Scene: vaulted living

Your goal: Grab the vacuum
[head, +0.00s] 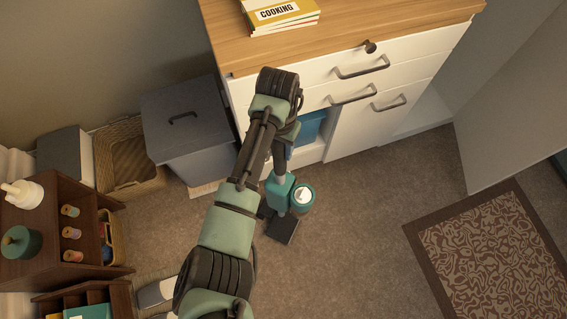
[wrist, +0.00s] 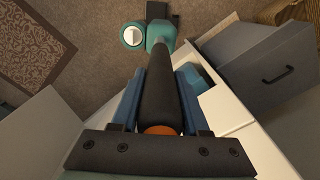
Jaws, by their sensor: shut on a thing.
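The vacuum (head: 279,192) is a teal upright with a dark floor head and a round canister with a white top. It stands on the carpet in front of the white cabinet. In the wrist view its dark handle (wrist: 160,92) runs between the two blue fingers of my gripper (wrist: 160,100), which is shut on it. The teal body shows beyond the fingertips. In the head view my arm hides the upper handle and most of my gripper (head: 288,152).
A white cabinet (head: 400,72) with a wooden top is close beside my gripper. A grey lidded bin (head: 185,138) and a wicker basket (head: 128,160) stand to the left. A brown shelf (head: 60,230) is at far left. Carpet is clear toward the patterned rug (head: 485,262).

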